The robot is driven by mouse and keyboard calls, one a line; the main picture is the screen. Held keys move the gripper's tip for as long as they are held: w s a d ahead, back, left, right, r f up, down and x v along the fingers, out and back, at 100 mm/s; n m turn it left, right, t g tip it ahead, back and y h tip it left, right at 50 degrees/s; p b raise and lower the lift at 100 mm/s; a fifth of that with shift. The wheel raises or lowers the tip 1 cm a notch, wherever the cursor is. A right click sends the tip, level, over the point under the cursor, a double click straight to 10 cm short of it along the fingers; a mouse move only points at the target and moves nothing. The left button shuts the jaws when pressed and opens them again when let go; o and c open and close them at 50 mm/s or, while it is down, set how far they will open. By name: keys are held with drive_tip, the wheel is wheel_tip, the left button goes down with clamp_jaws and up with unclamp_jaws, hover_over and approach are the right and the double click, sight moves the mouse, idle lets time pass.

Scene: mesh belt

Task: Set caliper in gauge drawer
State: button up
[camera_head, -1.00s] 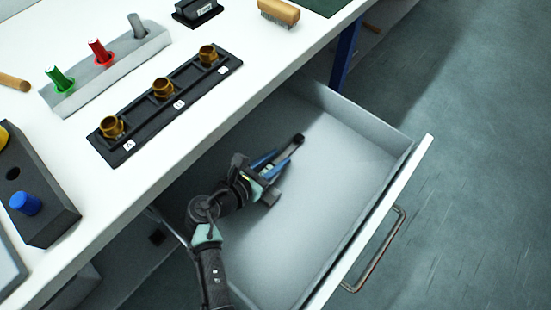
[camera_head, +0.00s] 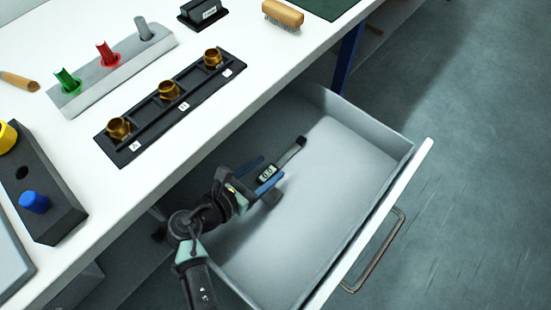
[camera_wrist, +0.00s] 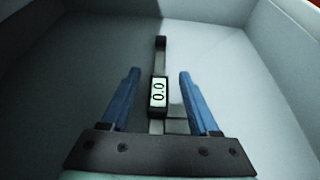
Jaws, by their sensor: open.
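The caliper (camera_head: 267,174), with a dark display body reading 0.0 and a grey beam, lies in the open gauge drawer (camera_head: 345,150). It also shows in the wrist view (camera_wrist: 158,95), lying lengthwise on the drawer floor. My gripper (camera_head: 259,173) is inside the drawer, over the near part of the caliper. Its two blue fingers are apart, one on each side of the caliper with a gap to both, as the wrist view (camera_wrist: 157,85) shows. The caliper's near end is partly hidden behind the gripper's body.
The white bench top (camera_head: 215,130) overhangs the drawer's left side. On it stand a black rack (camera_head: 180,105) with brass fittings, a grey block (camera_head: 115,75) with coloured plugs, and a brush (camera_head: 283,13). The drawer's right part is clear; its front has a metal handle (camera_head: 375,252).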

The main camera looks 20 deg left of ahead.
drive_tip(key=p+v, duration=0.1)
drive_tip(key=v, duration=0.6)
drive_tip(key=shift+s+r, duration=0.1)
